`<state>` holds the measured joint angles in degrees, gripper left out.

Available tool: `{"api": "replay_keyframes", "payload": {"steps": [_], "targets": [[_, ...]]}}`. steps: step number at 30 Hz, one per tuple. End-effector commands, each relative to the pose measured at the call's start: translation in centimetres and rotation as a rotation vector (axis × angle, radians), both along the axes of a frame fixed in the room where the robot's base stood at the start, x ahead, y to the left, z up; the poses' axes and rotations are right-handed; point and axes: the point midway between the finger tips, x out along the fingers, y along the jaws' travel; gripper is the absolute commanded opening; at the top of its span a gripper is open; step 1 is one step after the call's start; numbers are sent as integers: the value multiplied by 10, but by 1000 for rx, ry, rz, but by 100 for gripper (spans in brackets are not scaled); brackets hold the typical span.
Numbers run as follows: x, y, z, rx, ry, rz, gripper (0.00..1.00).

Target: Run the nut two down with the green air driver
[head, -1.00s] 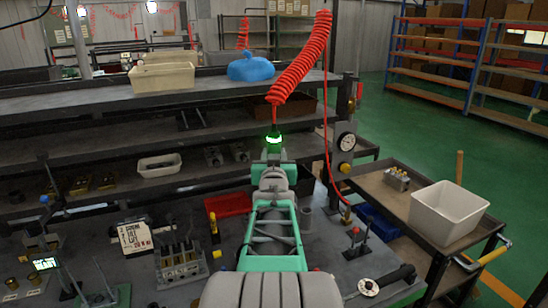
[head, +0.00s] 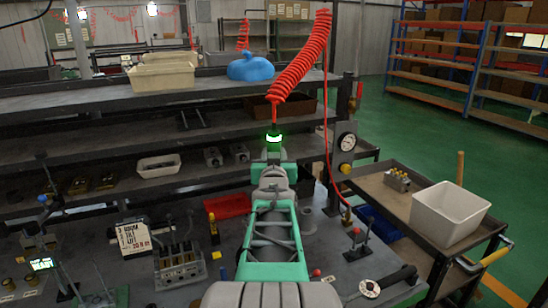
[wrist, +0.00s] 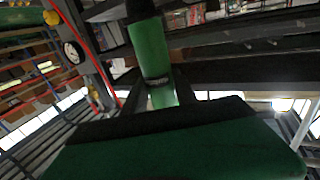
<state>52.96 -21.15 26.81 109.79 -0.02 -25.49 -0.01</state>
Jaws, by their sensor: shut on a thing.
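My gripper (wrist: 158,92) is shut on the green air driver (wrist: 149,52), whose green barrel stands between the dark fingers in the wrist view. In the head view my arm reaches forward over the bench, and its far end hides the gripper and most of the driver. The red coiled hose (head: 298,62) runs down to that end, near a glowing green ring (head: 274,138). A grey metal valve block (head: 180,267) with several upright posts stands on the bench at left, apart from the gripper. I cannot make out nut two.
A red tray (head: 228,206) lies left of my arm. A gauge post (head: 346,150) stands to the right. A side cart (head: 398,208) holds a white bin (head: 449,214). Shelves with a cream bin (head: 163,72) cross the back.

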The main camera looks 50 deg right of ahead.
Motion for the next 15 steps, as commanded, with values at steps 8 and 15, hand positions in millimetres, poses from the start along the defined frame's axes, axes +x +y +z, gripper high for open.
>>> {"api": "replay_keyframes", "payload": {"steps": [8,15], "targets": [[0,0,5,-6,-5,0,0],[0,0,1,-6,-5,0,0]]}}
